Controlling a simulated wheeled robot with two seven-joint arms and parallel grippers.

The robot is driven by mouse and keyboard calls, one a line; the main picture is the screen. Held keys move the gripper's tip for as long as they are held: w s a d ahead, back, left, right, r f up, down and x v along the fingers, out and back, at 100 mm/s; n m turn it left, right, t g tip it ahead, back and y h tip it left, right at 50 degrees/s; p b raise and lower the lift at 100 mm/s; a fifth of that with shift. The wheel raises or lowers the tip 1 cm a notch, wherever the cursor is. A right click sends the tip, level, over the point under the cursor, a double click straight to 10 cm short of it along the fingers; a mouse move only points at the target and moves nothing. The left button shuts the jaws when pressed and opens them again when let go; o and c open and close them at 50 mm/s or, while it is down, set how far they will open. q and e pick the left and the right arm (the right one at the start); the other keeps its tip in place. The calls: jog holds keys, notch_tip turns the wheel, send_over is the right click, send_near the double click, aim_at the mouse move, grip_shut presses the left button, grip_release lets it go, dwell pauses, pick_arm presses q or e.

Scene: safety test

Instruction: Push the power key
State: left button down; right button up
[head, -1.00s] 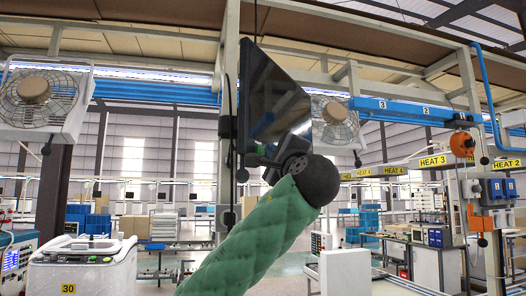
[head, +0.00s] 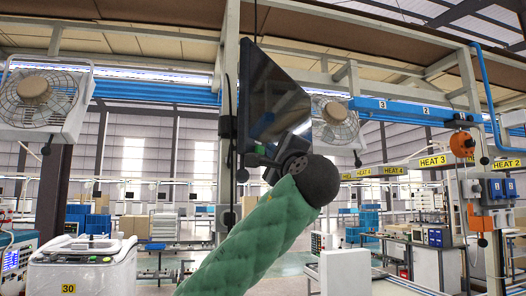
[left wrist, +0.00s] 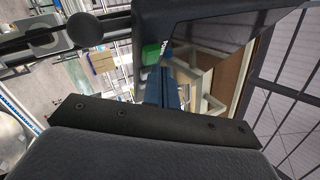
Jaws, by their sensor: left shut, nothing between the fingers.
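A dark flat screen (head: 275,95) hangs from a post in the head view, its face turned to the right. My left gripper (head: 259,157) is a small dark shape at the screen's lower edge, beyond my green padded arm and its black joint. It is shut with nothing in it. I cannot tell whether it touches the screen. My right gripper is in neither view.
A pale post (head: 230,120) with dark brackets and a cable stands behind the screen. Wall fans (head: 40,100) hang at left and behind the screen. A white machine marked 30 (head: 82,265) stands lower left. An orange and blue control station (head: 485,190) is at right.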

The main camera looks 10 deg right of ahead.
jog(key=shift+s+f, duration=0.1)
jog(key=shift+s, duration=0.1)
pick_arm(q)
jog(key=shift+w+a, duration=0.25)
jog(key=shift+a, duration=0.1)
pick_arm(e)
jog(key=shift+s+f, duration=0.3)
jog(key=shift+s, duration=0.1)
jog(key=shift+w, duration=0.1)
pick_arm(q)
jog(key=shift+s+d+b, duration=0.25)
jog(key=shift+d+b, duration=0.05)
jog(key=shift+b, duration=0.25)
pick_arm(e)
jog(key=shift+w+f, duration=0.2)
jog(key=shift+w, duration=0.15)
